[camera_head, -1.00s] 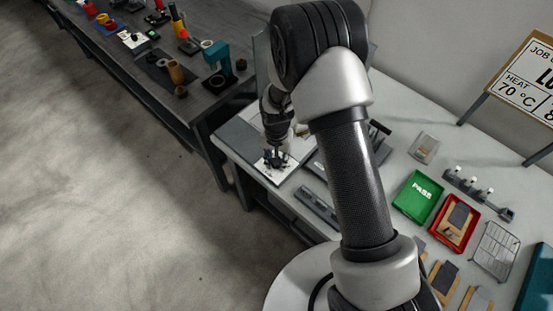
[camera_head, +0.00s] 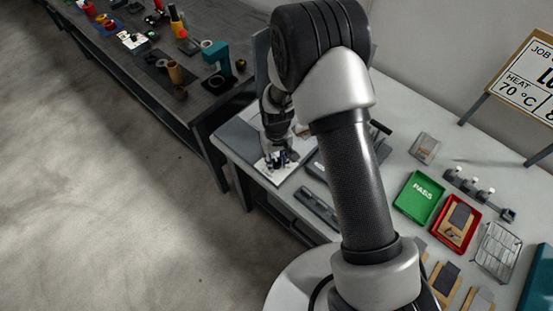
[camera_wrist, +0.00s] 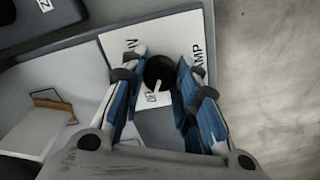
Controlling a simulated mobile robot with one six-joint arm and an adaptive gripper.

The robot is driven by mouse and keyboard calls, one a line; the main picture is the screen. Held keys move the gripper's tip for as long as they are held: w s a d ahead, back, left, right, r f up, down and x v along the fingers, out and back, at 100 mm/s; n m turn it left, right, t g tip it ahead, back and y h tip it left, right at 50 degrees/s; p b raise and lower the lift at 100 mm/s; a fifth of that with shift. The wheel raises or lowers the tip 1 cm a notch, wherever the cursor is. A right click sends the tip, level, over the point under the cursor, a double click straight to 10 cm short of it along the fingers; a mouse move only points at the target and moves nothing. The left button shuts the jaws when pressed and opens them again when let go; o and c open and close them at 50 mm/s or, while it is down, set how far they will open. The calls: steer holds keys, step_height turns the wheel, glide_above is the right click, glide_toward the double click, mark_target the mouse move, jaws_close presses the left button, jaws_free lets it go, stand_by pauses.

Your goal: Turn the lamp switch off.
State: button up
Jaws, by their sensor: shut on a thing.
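The lamp switch is a round black knob (camera_wrist: 159,71) with a white pointer mark, on a white panel (camera_wrist: 130,42). Labels reading UV, LAMP and OFF are printed around it, and the pointer mark lies toward the OFF label. My gripper (camera_wrist: 155,78) has its two blue-padded fingers on either side of the knob, shut on it. In the head view my gripper (camera_head: 279,157) is low over the white panel (camera_head: 272,175) at the bench's left end, and the knob is hidden there.
A green PASS tray (camera_head: 418,197) and a red tray (camera_head: 444,228) stand on the bench to the right, with a wire rack (camera_head: 496,248) beyond. A dark bar (camera_head: 318,207) lies near the front edge. A dark bench (camera_head: 190,100) with several items stands at left.

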mark_target(277, 162)
stand_by(0.3)
steer(key=o, duration=1.1)
step_height(277, 162, up, 12)
stand_by(0.5)
